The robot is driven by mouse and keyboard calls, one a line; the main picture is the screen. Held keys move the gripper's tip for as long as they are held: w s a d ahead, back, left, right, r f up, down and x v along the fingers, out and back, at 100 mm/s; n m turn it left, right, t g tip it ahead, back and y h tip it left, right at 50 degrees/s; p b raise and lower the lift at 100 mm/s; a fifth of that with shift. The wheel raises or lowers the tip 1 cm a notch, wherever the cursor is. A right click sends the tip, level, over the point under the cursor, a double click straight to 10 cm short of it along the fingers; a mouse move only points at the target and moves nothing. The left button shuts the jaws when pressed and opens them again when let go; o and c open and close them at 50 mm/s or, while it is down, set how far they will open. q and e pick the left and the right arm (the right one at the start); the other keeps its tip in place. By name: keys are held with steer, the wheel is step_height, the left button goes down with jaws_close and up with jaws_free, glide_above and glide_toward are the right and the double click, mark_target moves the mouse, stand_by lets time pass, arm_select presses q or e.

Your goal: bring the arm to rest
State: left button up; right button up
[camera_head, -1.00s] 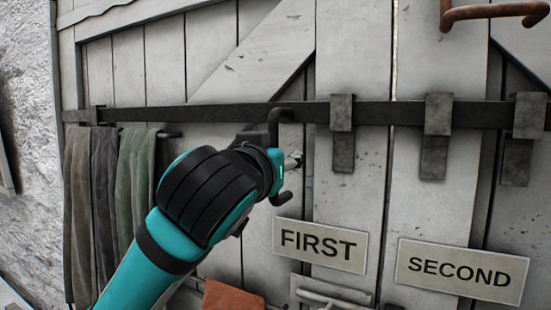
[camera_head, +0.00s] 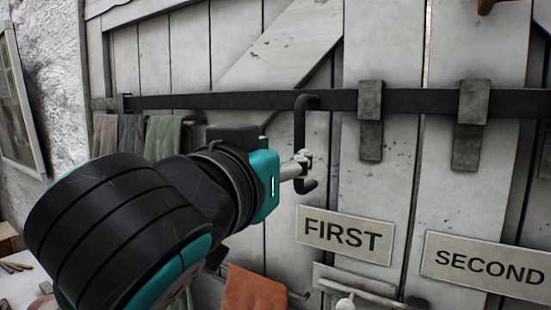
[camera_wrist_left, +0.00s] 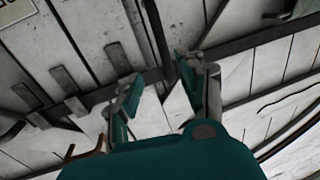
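My left gripper (camera_head: 302,162) comes in from the left in the head view. Its silver fingers point at the white plank wall, beside a black hooked bar (camera_head: 300,118) that hangs at the dark rail. In the left wrist view the two fingers (camera_wrist_left: 165,78) stand well apart. A dark bar (camera_wrist_left: 160,40) shows beyond and between them, and nothing is visibly clamped. I cannot tell whether a finger touches the hooked bar. My right gripper is in neither view.
A long dark rail (camera_head: 230,101) crosses the wall, with dark brackets (camera_head: 370,120) on it. FIRST (camera_head: 345,234) and SECOND (camera_head: 487,263) signs are below. Cloths (camera_head: 163,135) hang at the left, and an orange-brown cloth (camera_head: 253,291) hangs below the gripper.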

arm_select(q)
steer(key=shift+s+a, duration=0.1)
steer(key=shift+s, duration=0.2)
steer(key=shift+w+f, duration=0.1)
